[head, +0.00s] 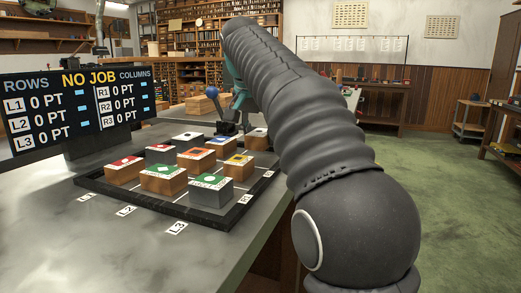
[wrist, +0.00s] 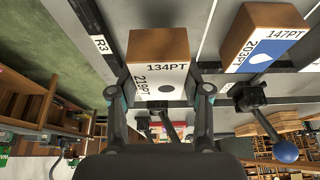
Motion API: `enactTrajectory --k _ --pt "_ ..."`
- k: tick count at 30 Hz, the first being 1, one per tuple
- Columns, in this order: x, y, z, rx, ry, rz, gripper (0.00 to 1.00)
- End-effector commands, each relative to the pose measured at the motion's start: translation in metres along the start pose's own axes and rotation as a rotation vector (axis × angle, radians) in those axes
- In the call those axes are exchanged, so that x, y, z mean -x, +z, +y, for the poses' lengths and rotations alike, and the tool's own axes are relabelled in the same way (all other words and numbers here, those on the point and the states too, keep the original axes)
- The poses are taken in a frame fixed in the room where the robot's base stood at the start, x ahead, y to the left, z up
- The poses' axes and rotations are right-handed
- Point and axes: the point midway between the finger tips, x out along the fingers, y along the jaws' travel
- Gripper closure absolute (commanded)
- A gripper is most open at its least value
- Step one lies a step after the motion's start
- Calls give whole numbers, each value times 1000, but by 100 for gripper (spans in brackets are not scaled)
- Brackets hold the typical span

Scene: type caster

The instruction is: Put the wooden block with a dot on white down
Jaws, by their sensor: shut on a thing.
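The wooden block with a dark dot on its white top (wrist: 156,85) is between the two fingers of my gripper (wrist: 160,97) in the wrist view. Its top reads 134PT and 219PT. My gripper is shut on it. In the head view a wooden block with a white top (head: 257,140) shows at the far right corner of the dark-framed tray (head: 212,219), beside my arm, and seems to be the held one. I cannot tell whether its base touches the tray. My arm hides the gripper's fingertips there. The R3 label (wrist: 100,44) lies beside the block in the wrist view.
A blue-topped block (wrist: 262,42) is beside the held one in the wrist view. A blue-knobbed lever (head: 212,92) stands behind the tray. A NO JOB scoreboard (head: 78,108) stands at left.

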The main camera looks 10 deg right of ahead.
Motion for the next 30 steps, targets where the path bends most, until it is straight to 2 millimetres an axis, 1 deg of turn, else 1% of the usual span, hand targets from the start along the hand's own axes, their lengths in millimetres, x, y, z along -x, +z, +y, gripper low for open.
enactTrajectory --k 1,3,6,18,19,20,21,30 --pt "-11 5 0 1 1 -2 93" --pt "-19 9 0 1 1 -1 93" --pt "-25 11 0 0 -1 0 93" --pt "-29 13 -1 1 0 0 93" --pt "-28 12 -1 1 0 0 44" --pt "-28 12 -1 1 0 0 37" --pt "-28 12 -1 1 0 0 27" --pt "-28 12 -1 2 -1 0 27"
